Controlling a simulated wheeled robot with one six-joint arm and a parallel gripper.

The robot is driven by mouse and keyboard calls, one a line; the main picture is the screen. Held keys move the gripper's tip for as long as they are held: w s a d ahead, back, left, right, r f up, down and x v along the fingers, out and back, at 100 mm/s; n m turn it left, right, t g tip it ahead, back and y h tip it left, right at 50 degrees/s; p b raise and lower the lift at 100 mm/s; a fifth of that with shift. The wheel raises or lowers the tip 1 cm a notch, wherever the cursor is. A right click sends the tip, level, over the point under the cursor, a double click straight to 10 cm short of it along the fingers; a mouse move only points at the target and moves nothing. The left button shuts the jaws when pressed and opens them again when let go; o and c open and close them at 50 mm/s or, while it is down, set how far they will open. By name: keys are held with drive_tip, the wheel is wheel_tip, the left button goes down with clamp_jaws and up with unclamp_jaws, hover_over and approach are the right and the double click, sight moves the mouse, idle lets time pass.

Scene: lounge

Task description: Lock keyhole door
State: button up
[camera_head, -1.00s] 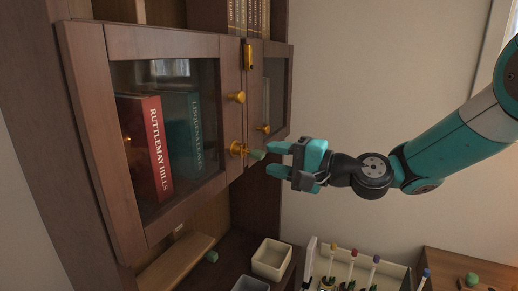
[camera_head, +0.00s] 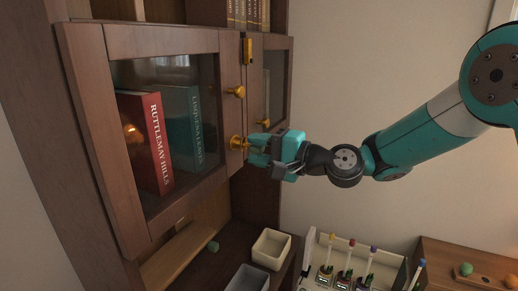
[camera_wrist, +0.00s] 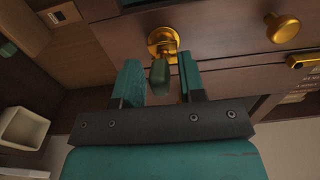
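The cabinet door (camera_head: 232,75) is dark wood with a glass pane and looks closed. A round brass keyhole plate (camera_head: 236,143) sits low on its right side; it also shows in the wrist view (camera_wrist: 163,42). A key with a green handle (camera_wrist: 159,75) sticks out from the plate. My gripper (camera_head: 257,149) is at the key. In the wrist view its two teal fingers (camera_wrist: 159,80) stand open on either side of the green handle, with gaps visible on both sides. In the head view the fingers hide most of the key.
A brass knob (camera_head: 236,92) is above the keyhole; it shows in the wrist view (camera_wrist: 282,27) too. A brass latch (camera_head: 248,51) is higher up. Below are a cream box (camera_head: 271,247), a grey box (camera_head: 248,279) and a rack of bottles (camera_head: 350,268). Open wall lies behind my arm.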

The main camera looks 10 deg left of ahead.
clamp_jaws()
drive_tip(key=shift+f, duration=0.1)
drive_tip(key=shift+f+b, duration=0.15)
drive_tip(key=shift+b, duration=0.35)
